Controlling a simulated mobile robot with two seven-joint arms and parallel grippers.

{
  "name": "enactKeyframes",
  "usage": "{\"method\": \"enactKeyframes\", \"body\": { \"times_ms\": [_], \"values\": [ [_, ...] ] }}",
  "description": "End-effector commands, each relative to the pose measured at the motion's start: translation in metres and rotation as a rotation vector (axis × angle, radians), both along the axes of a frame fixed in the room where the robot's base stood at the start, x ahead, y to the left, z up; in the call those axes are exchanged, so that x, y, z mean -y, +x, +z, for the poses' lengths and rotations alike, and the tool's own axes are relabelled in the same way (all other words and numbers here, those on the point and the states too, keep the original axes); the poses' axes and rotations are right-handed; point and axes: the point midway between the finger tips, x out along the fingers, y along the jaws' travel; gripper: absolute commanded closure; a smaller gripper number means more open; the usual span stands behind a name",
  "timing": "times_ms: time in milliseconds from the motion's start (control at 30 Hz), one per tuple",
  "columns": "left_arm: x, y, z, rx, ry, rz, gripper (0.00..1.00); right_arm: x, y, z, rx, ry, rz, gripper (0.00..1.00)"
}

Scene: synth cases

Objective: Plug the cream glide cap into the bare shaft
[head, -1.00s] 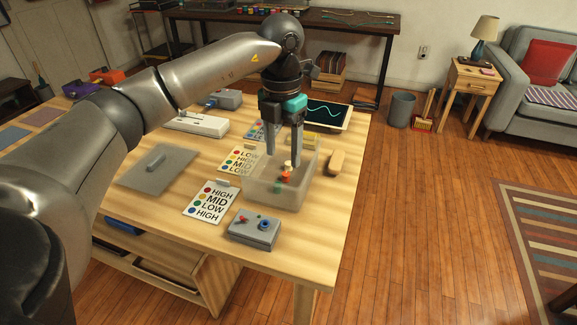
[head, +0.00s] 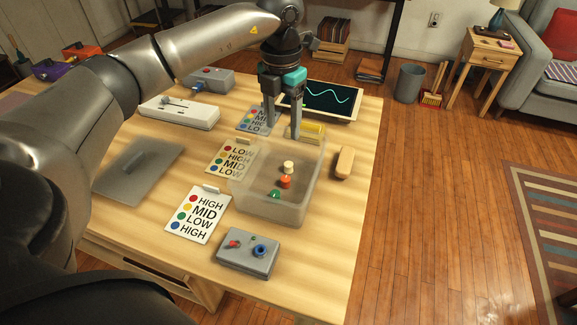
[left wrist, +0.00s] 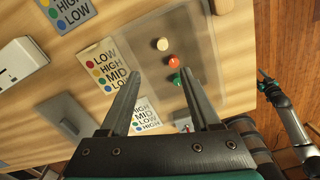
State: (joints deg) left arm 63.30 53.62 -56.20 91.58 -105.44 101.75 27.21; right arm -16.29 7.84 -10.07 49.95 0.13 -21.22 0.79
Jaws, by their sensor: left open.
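The cream cap (head: 288,167) lies in a translucent bin (head: 262,211), beside an orange cap (head: 285,181) and a green cap (head: 275,194). The cream cap also shows in the left wrist view (left wrist: 162,44), beyond my fingertips. My left gripper (head: 282,130) is open and empty, over the bin's far side in the head view. A white device (head: 180,115) at the back left has a thin dark stem (head: 172,101), which looks like a bare shaft. My right gripper (left wrist: 268,80) seems to show small at the right of the left wrist view; its jaws are unclear.
A grey box (head: 247,255) with red and blue knobs stands in front of the bin. Label cards (head: 199,214) and a grey plate (head: 138,172) lie to the left. A wooden block (head: 345,162) is right of the bin. A wave screen (head: 330,98) stands behind.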

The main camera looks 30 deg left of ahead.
Motion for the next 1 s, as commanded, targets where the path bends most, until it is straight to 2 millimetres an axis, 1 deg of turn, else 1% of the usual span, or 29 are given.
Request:
{"method": "enactKeyframes", "body": {
  "times_ms": [33,100,300,400,500,733,1000],
  "values": [
    [0.000,0.000,-0.010,-0.003,0.001,0.000,0.37,-0.003,0.004,-0.001,0.001,0.003,0.000,0.48],
    [0.000,0.000,-0.020,-0.002,0.001,0.000,0.37,-0.007,0.009,0.001,0.002,0.007,0.000,0.48],
    [0.000,0.000,-0.047,-0.002,0.000,0.000,0.37,-0.017,0.022,0.009,0.002,0.015,-0.001,0.48],
    [0.000,0.001,-0.057,-0.001,0.000,0.000,0.37,-0.021,0.028,0.013,0.003,0.018,-0.001,0.48],
    [0.000,0.000,-0.063,-0.001,0.001,0.000,0.37,-0.024,0.031,0.016,0.002,0.020,-0.001,0.48],
    [0.002,0.002,-0.070,0.000,0.000,0.000,0.37,-0.027,0.035,0.019,0.003,0.024,-0.001,0.48],
    [0.007,0.009,-0.094,-0.001,0.001,0.001,0.37,-0.038,0.049,0.034,0.004,0.036,-0.002,0.48]
  ]
}}
